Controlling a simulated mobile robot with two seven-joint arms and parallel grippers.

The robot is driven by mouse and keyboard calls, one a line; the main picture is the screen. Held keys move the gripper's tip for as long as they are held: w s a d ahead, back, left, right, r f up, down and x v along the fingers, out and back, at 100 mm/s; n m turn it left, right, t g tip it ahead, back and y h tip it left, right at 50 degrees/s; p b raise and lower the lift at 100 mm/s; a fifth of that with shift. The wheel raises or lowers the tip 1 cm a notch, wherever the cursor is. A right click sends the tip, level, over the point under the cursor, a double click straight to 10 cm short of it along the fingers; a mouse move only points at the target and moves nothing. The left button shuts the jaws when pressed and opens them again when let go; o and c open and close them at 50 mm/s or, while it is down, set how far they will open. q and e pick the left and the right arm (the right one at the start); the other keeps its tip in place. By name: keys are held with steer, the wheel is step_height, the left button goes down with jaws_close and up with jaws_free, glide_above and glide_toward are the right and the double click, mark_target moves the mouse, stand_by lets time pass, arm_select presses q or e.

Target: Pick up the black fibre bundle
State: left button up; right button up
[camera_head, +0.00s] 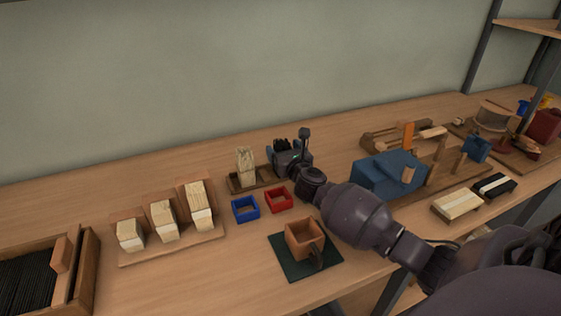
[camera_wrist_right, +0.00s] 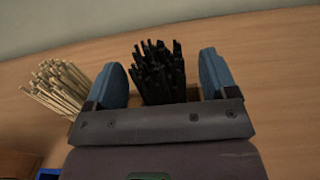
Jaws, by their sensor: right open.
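The black fibre bundle (camera_wrist_right: 160,72) stands upright, its strands fanned at the top, in the right wrist view. My right gripper (camera_wrist_right: 162,66) is open, with one blue finger on each side of the bundle. Gaps show between the fingers and the fibres, and the bundle's lower end is hidden by the gripper body. My left gripper is not in view.
A pale fibre bundle (camera_head: 245,165) stands close left of the gripper, also in the wrist view (camera_wrist_right: 58,88). Blue (camera_head: 245,209) and red (camera_head: 279,200) square frames lie in front. A terracotta pot (camera_head: 303,238) sits on a dark mat. A blue-bodied fixture (camera_head: 385,177) stands right.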

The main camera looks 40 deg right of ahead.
steer(key=shift+w+d, duration=0.15)
steer(key=shift+w, duration=0.55)
steer(key=c, duration=1)
